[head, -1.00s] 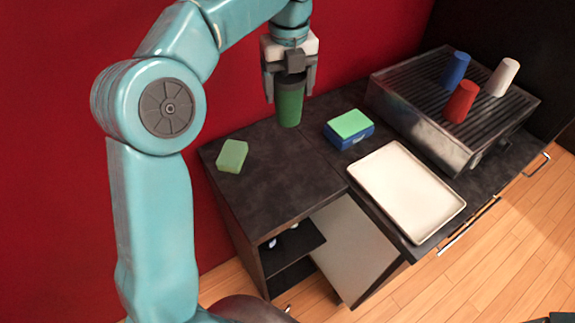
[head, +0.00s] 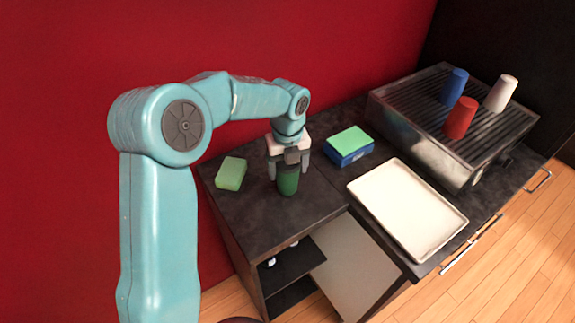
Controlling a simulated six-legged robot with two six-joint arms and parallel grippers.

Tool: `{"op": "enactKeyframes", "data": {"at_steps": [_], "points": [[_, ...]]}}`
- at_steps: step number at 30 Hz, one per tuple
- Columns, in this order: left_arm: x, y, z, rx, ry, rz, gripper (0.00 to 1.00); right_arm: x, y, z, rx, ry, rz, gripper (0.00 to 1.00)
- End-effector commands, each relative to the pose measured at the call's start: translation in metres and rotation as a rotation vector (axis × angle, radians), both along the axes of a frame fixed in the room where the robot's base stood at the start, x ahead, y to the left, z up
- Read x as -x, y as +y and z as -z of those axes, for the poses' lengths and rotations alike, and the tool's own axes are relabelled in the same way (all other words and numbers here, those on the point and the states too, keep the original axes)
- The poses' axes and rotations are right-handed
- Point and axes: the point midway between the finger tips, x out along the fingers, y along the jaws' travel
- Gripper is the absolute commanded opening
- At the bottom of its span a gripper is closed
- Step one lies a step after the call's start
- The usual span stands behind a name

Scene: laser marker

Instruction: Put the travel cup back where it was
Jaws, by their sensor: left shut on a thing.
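The green travel cup (head: 288,184) is upright at the dark counter, between the green sponge and the white tray. My left gripper (head: 289,168) is shut on the cup from above and hides its upper part. The cup's base is at or very near the counter top; I cannot tell if it touches. My right gripper is not in view.
A green sponge (head: 230,173) lies left of the cup. A blue box with a green top (head: 349,146) is to the right. A white tray (head: 408,208) and a metal grill (head: 432,133) with blue (head: 454,87), red (head: 460,118) and white (head: 501,93) cups stand further right. A cabinet below is open.

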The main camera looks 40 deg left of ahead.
Motion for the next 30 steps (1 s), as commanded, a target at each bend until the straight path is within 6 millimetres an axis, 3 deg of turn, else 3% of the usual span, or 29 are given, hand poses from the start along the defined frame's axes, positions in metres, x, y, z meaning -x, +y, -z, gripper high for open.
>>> {"op": "enactKeyframes", "data": {"at_steps": [12,13,15,25,30], "points": [[0.0,0.0,0.006,0.0,0.0,-0.001,0.62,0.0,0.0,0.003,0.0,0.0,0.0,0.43],[0.0,0.0,0.005,0.0,0.0,-0.001,0.84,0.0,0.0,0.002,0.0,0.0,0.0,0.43],[0.0,0.0,0.005,0.0,0.0,-0.001,1.0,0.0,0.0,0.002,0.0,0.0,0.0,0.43],[-0.001,0.0,-0.004,0.0,-0.004,-0.001,1.0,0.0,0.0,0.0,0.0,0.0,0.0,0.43],[-0.002,0.0,-0.039,0.0,-0.008,-0.002,1.0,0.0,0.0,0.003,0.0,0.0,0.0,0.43]]}}
